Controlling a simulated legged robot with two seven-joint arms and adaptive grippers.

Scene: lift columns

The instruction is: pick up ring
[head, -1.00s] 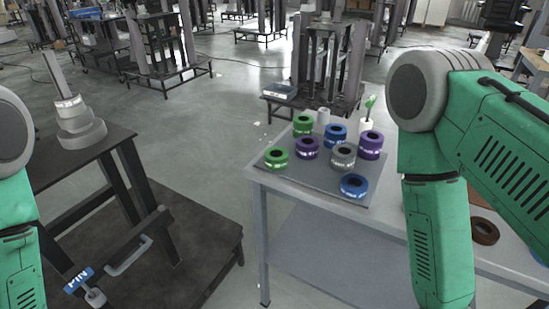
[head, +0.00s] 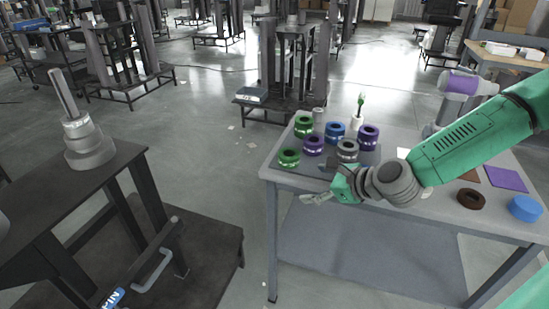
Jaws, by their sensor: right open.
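Several thick rings stand on a grey mat (head: 283,174) on the table. They are a front green ring (head: 288,162), a back green ring (head: 303,132), a left purple ring (head: 312,151), a right purple ring (head: 368,144), a blue ring (head: 334,137) and a grey ring (head: 347,156). My right gripper (head: 321,183) is open and empty at the mat's front edge, its fingers pointing left, in front of the grey and left purple rings. The front blue ring is hidden, apparently behind my right arm. My left gripper is out of view.
A pale cup with a green item (head: 357,122) stands behind the rings. A dark stand at left holds a post with stacked grey discs (head: 88,148).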

